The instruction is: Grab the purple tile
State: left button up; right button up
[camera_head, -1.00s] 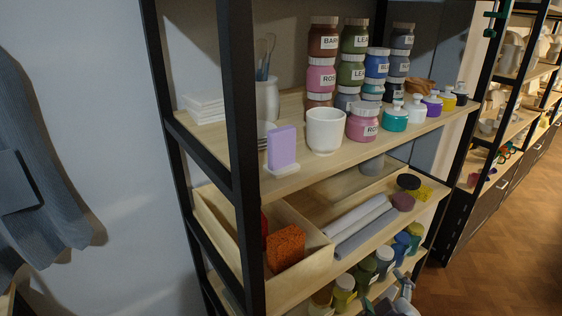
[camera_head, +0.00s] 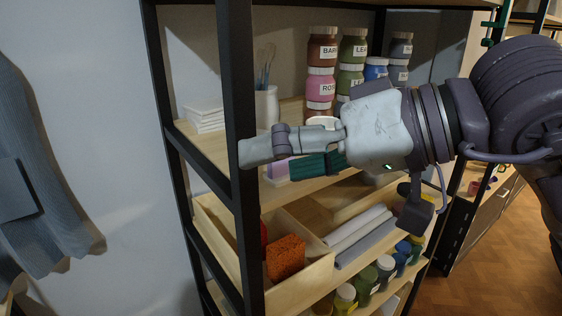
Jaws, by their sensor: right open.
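The purple tile (camera_head: 277,171) stands on the upper shelf behind the black front post, on the left part of the shelf. Only a small lilac part of it shows, as my right gripper covers most of it. My right gripper (camera_head: 268,160) reaches in from the right, in front of the tile, with its fingers pointing left. It is open. I cannot tell whether either finger touches the tile. My left gripper is not in view.
The black post (camera_head: 240,140) stands close to the right fingertips. White tiles (camera_head: 205,117) and a vase with tools (camera_head: 266,106) stand behind. Stacked jars (camera_head: 321,75) are at the back. Below is a wooden box (camera_head: 318,272) with an orange sponge (camera_head: 286,257).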

jog(key=w+d+r+n+t+h, duration=0.1)
jog(key=w+d+r+t+h, duration=0.35)
jog(key=d, duration=0.25)
jog(key=p, duration=0.5)
send_over(288, 178)
jog(key=shift+t, duration=0.25)
notch_tip(288, 178, down, 8)
jog(key=shift+s+r, duration=0.1)
jog(key=shift+r, duration=0.15)
jog(key=shift+a+f, duration=0.1)
jog(key=shift+f, duration=0.1)
jog(key=shift+c, duration=0.6)
grip_shut()
jog(key=shift+r+b, duration=0.1)
jog(key=shift+b, duration=0.2)
